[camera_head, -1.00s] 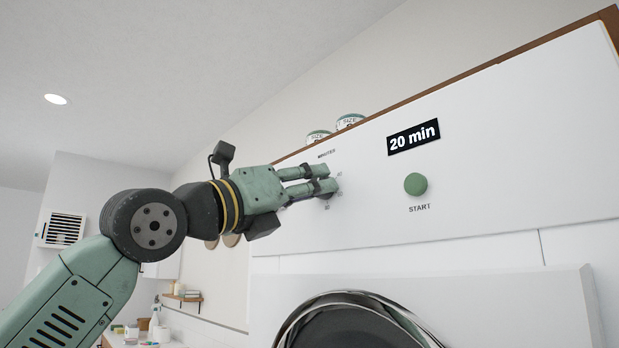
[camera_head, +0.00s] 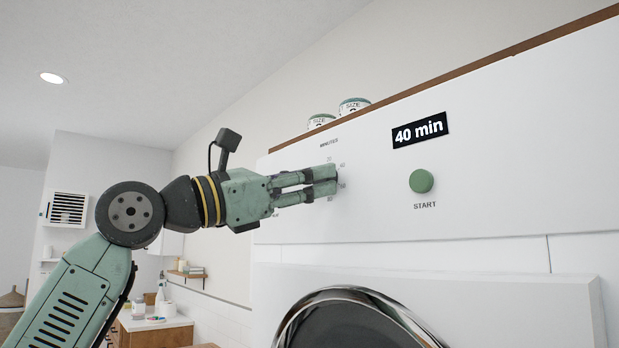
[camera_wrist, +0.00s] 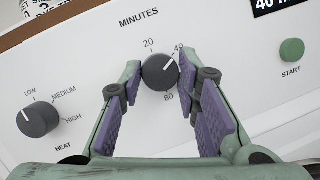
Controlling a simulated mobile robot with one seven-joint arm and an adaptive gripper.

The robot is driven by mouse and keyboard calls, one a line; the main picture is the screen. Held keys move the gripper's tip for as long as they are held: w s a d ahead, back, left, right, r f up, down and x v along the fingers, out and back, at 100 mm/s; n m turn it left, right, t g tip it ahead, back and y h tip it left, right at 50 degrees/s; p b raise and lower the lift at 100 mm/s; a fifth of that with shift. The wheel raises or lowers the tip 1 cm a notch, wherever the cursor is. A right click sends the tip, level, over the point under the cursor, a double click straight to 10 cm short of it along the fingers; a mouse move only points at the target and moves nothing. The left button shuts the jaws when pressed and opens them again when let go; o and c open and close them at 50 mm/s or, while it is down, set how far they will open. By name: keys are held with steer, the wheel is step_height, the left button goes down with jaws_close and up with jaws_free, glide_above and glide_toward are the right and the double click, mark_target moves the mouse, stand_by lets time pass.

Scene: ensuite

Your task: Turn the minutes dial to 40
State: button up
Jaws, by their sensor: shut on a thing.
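The minutes dial (camera_wrist: 160,72) is a round dark knob with a white pointer line on the machine's white front panel. In the wrist view its line points to the upper right, towards the 40 mark. My gripper (camera_wrist: 158,82) is shut on the dial, one finger on its left side and one on its right. In the head view my gripper (camera_head: 335,182) reaches the panel from the left and its fingers hide most of the dial. The black display (camera_head: 420,131) reads "40 min".
A green start button (camera_head: 421,181) is right of the dial. The heat dial (camera_wrist: 38,119) is at lower left in the wrist view, its line towards LOW. A round door (camera_head: 350,320) is below the panel. Two tins (camera_head: 353,105) stand on top.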

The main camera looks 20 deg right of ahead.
stand_by(0.4)
steer(key=o, duration=1.2)
steer(key=shift+c, duration=0.2)
steer(key=v, duration=1.2)
steer(key=shift+w, duration=0.1)
